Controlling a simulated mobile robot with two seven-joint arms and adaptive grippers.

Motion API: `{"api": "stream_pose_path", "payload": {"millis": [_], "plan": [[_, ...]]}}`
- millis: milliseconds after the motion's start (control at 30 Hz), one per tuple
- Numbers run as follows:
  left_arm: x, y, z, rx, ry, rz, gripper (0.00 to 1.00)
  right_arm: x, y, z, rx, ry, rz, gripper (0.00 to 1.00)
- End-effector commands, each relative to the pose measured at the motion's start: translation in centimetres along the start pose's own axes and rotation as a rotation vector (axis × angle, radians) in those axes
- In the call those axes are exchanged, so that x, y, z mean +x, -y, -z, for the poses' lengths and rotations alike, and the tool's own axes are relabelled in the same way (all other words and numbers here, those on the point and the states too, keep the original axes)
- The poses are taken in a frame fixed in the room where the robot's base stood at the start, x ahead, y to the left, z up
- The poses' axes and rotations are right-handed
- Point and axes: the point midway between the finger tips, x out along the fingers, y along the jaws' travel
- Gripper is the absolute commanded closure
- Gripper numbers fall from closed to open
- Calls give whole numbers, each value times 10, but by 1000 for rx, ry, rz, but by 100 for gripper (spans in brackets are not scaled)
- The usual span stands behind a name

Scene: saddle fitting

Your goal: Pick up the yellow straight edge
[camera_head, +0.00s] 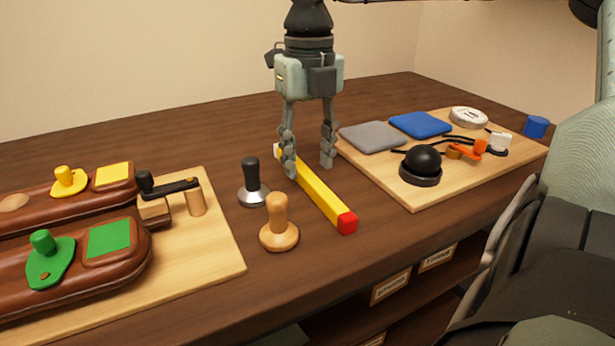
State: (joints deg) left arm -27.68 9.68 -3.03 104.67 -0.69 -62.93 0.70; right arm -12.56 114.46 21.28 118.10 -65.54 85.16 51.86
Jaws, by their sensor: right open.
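The yellow straight edge (318,196) is a long yellow bar lying on the dark wooden table. It has a red end (347,222) toward the front and a pale end at the back. My right gripper (308,168) points down over its back half with its fingers apart. The left finger in the picture overlaps the bar, and the right finger is to the right of it. The gripper is open and holds nothing. I cannot tell whether a finger touches the bar. My left gripper does not show.
A black-handled tamper (254,184) and a wooden tamper (279,226) stand close left of the bar. A board (220,255) with brown leather pieces is at the left. Another board (418,203) at the right holds cloths, a black ball and small parts. A blue cylinder (536,126) stands beyond it.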

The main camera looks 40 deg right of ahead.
Motion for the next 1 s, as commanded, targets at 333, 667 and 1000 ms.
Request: {"api": "stream_pose_path", "payload": {"millis": [333,667,1000], "plan": [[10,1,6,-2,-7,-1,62,27,0,0,2,1,-1,57],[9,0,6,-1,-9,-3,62,26,0,0,2,1,-1,84],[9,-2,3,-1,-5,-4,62,26,0,0,2,2,-1,100]]}}
